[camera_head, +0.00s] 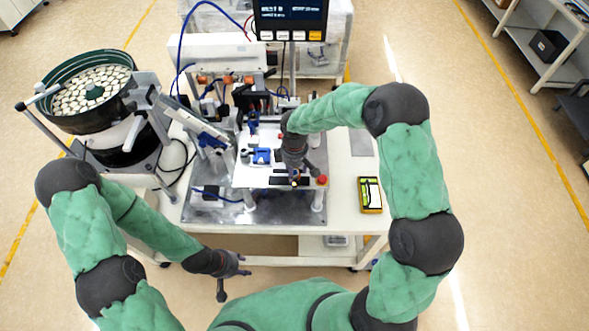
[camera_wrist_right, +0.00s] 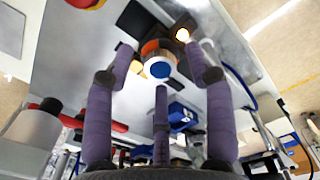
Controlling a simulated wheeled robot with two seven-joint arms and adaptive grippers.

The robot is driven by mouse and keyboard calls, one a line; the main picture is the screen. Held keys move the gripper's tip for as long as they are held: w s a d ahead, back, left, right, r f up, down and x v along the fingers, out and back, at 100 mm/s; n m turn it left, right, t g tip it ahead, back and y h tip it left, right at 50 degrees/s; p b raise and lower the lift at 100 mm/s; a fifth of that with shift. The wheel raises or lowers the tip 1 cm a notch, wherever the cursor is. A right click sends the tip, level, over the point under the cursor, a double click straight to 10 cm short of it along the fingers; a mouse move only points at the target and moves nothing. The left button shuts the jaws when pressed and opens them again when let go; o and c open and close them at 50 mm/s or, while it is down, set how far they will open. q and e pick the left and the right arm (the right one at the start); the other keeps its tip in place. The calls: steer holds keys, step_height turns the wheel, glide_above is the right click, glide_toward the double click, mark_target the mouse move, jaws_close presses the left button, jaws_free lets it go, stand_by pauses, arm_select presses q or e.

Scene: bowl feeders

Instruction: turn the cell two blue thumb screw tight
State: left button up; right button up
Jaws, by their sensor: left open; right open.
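In the right wrist view, a round knob with a blue centre, white ring and orange side (camera_wrist_right: 160,70) stands on the pale plate; I take it for the blue thumb screw, but no cell label is readable. My right gripper (camera_wrist_right: 159,58) has its purple fingers spread around this knob, with no clear contact. In the head view, my right gripper (camera_head: 301,174) points down over the plate's front part and hides the screw. My left gripper (camera_head: 235,277) is open and empty, low in front of the table.
A red button (camera_head: 322,181) is at the plate's front right corner, and a small light glows near the knob (camera_wrist_right: 182,34). A blue fixture (camera_head: 261,156) stands left of my right gripper. A yellow device (camera_head: 370,195) lies on the table's right; a bowl feeder (camera_head: 88,118) stands left.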

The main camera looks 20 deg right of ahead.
jaws_close()
steer(key=m+b, duration=0.3)
steer(key=shift+f+m+b, duration=0.15)
steer(key=shift+m+b, duration=0.15)
steer(key=m+b, duration=0.2)
steer(key=m, duration=0.1)
steer(key=shift+m+b, duration=0.7)
steer(key=shift+m, duration=0.2)
